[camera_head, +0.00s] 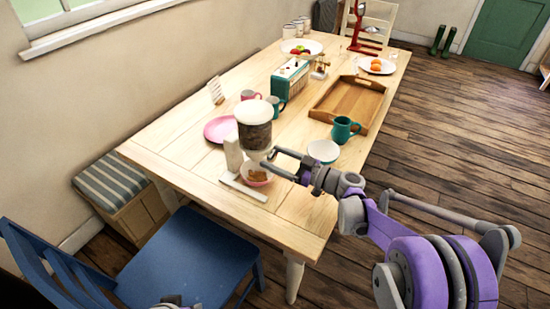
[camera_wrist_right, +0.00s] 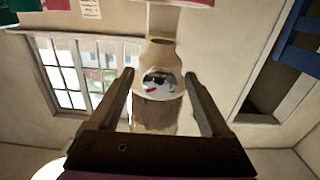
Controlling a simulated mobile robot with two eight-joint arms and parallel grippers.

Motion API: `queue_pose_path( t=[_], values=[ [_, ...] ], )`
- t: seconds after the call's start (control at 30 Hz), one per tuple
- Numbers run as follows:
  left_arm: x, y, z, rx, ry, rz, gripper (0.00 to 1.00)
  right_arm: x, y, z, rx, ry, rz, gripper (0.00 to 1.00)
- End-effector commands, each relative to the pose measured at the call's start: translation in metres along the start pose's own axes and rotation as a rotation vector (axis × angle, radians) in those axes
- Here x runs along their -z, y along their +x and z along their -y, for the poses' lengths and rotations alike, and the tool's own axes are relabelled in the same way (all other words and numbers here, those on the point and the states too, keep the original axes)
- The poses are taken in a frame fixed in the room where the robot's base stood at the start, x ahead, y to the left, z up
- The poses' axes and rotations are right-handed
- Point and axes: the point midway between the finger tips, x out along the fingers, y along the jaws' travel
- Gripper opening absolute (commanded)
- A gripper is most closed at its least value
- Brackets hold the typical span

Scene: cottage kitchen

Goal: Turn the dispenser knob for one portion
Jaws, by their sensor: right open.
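The dispenser (camera_head: 254,134) stands near the front of the wooden table, with a white lid, a clear canister of brown contents and a pale stand. A bowl (camera_head: 257,183) with some brown food sits under its outlet. My right gripper (camera_head: 268,161) is open at the dispenser's lower neck. In the right wrist view, its fingers (camera_wrist_right: 159,74) stand on either side of a round shiny knob (camera_wrist_right: 158,84) on the dispenser; contact is unclear. A grey part of my left gripper (camera_head: 170,301) shows at the bottom edge, its jaws not readable.
A blue chair (camera_head: 190,262) is at the table's front left.

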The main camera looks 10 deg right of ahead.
Motion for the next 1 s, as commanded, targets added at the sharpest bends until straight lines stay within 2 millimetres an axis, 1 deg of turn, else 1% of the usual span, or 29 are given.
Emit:
queue_pose_path(
  t=[0.1, 0.3, 0.33, 0.47, 0.5, 0.57, 0.6, 0.67, 0.7, 0.77, 0.8, 0.87, 1.0],
  values=[
    [-0.0001, 0.0001, 0.0, 0.0, 0.0, 0.0, 0.5, 0.0001, 0.004, 0.0002, 0.001, 0.0, 0.0, 0.81],
    [-0.0001, 0.0001, 0.0, 0.0, 0.0, 0.0, 0.5, 0.0001, 0.0041, 0.0002, 0.0, 0.0, 0.0, 0.81],
    [-0.0001, 0.0001, 0.0, 0.0, 0.0, 0.0, 0.5, 0.0001, 0.004, 0.0002, 0.0, 0.0, 0.0, 0.79],
    [-0.0001, 0.0001, 0.0, 0.0, 0.0, 0.0, 0.5, 0.0, 0.0038, 0.0002, 0.0, 0.0, 0.0, 0.56],
    [-0.0001, 0.0001, 0.0, 0.0, 0.0, 0.0, 0.5, 0.0, 0.0038, 0.0002, 0.0, 0.0, 0.0, 0.49],
    [-0.0001, 0.0001, 0.0, 0.0, 0.0, 0.0, 0.5, 0.0, 0.0038, 0.0002, 0.0, 0.0, 0.0, 0.38],
    [-0.0001, 0.0001, 0.0, 0.0, 0.0, 0.0, 0.5, 0.0, 0.0037, 0.0002, 0.0, 0.0, 0.0, 0.31],
    [-0.0001, 0.0001, 0.0, 0.0, 0.0, 0.0, 0.5, 0.0, 0.0037, 0.0002, 0.0, 0.0, 0.0, 0.2],
    [-0.0001, 0.0001, 0.0, 0.0, 0.0, 0.0, 0.5, 0.0, 0.0037, 0.0002, 0.0, 0.0, 0.0, 0.13],
    [-0.0001, 0.0001, 0.0, 0.0, 0.0, 0.0, 0.5, 0.0, 0.0037, 0.0002, 0.0, 0.0, 0.0, 0.02],
    [-0.0001, 0.0001, 0.0, 0.0, 0.0, 0.0, 0.5, 0.0, 0.0037, 0.0002, 0.0, 0.0, 0.0, 0.0],
    [0.0, 0.0, 0.0, 0.0, 0.0, 0.0, 0.5, 0.0, 0.0037, 0.0002, 0.0, 0.004, 0.0, 0.0],
    [0.0004, -0.001, 0.0, 0.0, 0.0, 0.0, 0.5, 0.0002, 0.0036, 0.0006, 0.0, 0.09, 0.001, 0.0]
  ],
)
